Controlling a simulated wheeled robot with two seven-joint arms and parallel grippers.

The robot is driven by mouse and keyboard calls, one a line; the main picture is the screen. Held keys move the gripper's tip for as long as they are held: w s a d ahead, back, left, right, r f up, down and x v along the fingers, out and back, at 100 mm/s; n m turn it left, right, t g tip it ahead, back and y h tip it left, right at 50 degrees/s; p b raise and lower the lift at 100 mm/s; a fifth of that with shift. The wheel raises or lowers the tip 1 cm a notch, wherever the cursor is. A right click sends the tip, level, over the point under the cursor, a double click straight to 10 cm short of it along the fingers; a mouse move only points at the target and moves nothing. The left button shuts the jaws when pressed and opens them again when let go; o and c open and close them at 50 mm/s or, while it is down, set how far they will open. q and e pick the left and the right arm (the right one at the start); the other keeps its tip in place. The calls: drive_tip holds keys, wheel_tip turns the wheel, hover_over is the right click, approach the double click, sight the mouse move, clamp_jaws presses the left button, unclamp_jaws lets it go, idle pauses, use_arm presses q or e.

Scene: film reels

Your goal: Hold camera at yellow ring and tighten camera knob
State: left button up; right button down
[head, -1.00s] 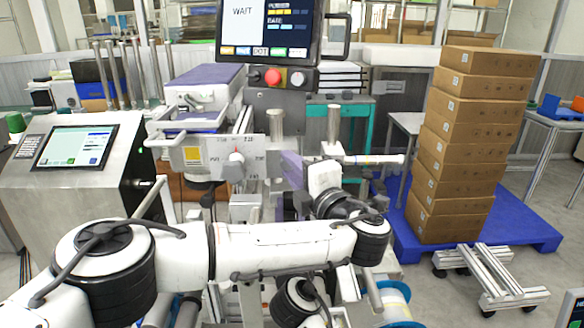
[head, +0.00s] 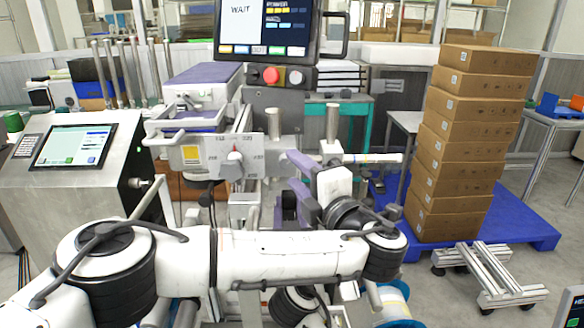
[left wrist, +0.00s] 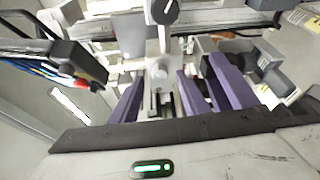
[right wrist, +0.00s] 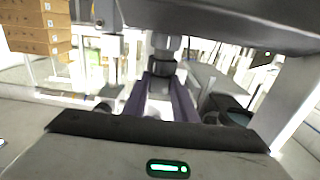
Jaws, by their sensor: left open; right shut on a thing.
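My right gripper (head: 287,208) is lower, mostly hidden behind the left arm. In the right wrist view its purple fingers (right wrist: 159,98) are shut on a dark cylindrical body (right wrist: 161,72), apparently the camera. I cannot make out a yellow ring. Which knob is the camera knob is unclear.
A plate with a dial knob (head: 233,159) and yellow label is left of the grippers. A monitor (head: 265,25) hangs above a red button (head: 271,75). A touch panel (head: 72,146) stands left. Stacked boxes (head: 470,140) stand on a blue pallet (head: 535,232) at right.

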use_arm(q)
drive_tip(key=v, duration=0.9)
drive_tip(key=shift+w, duration=0.1)
